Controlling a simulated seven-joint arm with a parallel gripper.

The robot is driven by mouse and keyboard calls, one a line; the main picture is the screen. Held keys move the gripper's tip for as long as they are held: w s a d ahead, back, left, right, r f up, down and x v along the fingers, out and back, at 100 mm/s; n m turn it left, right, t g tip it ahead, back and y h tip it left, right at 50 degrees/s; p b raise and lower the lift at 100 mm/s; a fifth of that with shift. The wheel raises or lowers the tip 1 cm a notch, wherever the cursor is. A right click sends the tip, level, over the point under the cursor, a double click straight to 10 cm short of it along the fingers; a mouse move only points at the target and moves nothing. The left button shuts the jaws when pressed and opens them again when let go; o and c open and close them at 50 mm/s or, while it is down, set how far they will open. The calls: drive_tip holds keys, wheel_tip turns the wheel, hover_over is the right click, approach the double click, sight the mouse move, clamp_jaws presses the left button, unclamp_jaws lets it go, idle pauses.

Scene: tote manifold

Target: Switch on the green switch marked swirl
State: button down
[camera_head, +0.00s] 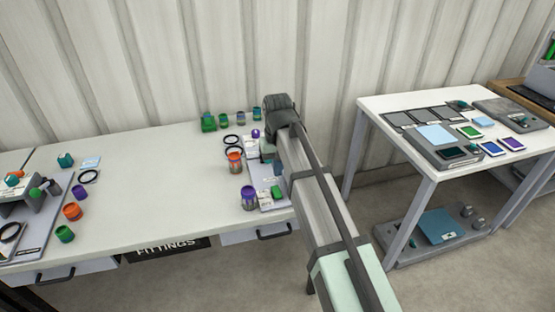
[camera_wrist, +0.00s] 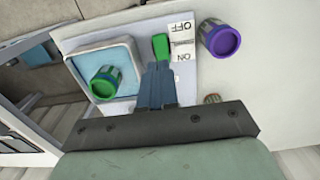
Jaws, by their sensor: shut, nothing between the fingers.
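A green switch (camera_wrist: 161,46) stands on a pale panel (camera_wrist: 72,44) in the wrist view, beside a white label reading OFF and ON. Its lever seems nearer the OFF end, but I cannot tell its tilt for certain. The word swirl is not readable. My gripper (camera_wrist: 160,66) is shut and empty, its fingertips right at the near side of the switch; I cannot tell whether they touch it. In the head view a green piece (camera_head: 277,192) shows on the panel at the table's right end, beside my arm. My fingers are hidden there.
A purple-topped jar (camera_wrist: 220,40) stands close right of the switch in the wrist view. An orange-topped jar (camera_head: 235,157) stands nearby. The middle of the white table (camera_head: 150,190) is clear.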

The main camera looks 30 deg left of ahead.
sight(276, 190)
wheel_tip(276, 190, down, 8)
drive_tip(key=shift+f, duration=0.15)
idle(0.3)
drive_tip(key=shift+s+d, duration=0.1)
drive_tip(key=shift+s+d+f+t+y, duration=0.2)
drive_tip(key=shift+f+t+y, duration=0.15)
drive_tip(key=shift+t+y, duration=0.05)
drive_tip(key=shift+w+a, duration=0.1)
drive_tip(key=shift+a, duration=0.05)
drive_tip(key=shift+w+a+r, duration=0.2)
drive_tip(key=shift+w+a, duration=0.45)
drive_tip(key=shift+w, duration=0.05)
drive_tip(key=shift+r, duration=0.15)
